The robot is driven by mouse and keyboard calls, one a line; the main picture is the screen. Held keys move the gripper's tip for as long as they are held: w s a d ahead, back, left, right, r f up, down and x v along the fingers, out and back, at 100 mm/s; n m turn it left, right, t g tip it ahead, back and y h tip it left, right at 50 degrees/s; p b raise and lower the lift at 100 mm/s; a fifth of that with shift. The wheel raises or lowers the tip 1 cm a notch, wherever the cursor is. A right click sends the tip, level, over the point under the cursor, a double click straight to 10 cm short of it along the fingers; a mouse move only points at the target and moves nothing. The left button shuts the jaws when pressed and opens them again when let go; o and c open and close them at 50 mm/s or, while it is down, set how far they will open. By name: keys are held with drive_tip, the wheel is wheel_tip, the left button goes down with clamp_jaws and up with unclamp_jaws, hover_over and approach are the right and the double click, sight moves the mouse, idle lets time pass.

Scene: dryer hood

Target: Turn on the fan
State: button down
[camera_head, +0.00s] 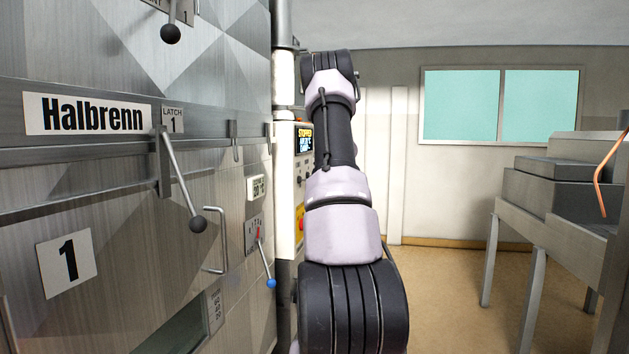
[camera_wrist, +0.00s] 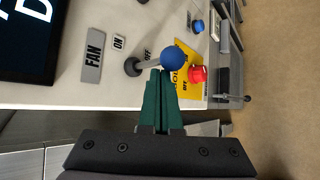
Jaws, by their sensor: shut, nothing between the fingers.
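In the wrist view, the fan switch is a short metal lever with a blue ball (camera_wrist: 173,58) on a dark round base (camera_wrist: 133,68). It stands beside the FAN label (camera_wrist: 93,57), with a small ON label (camera_wrist: 118,43) and an OFF label (camera_wrist: 147,53) near it. The lever leans to the picture's right, on the OFF side. My gripper (camera_wrist: 160,73) has its green fingers together and empty, tips right at the lever below the ball; I cannot tell if they touch. In the head view my arm hides the gripper and switch; part of the control panel (camera_head: 300,170) shows.
A red button (camera_wrist: 197,74) on a yellow plate sits close right of the lever. A second blue knob (camera_wrist: 198,26) is farther along the panel. A dark screen (camera_wrist: 25,40) is at left. Grey machine doors with levers (camera_head: 197,224) stand left; a grey bench (camera_head: 560,190) stands right.

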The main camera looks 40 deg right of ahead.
idle(0.4)
drive_tip(key=shift+r, duration=0.8)
drive_tip(key=v, duration=1)
drive_tip(key=shift+s+r, duration=0.2)
drive_tip(key=shift+s, duration=0.1)
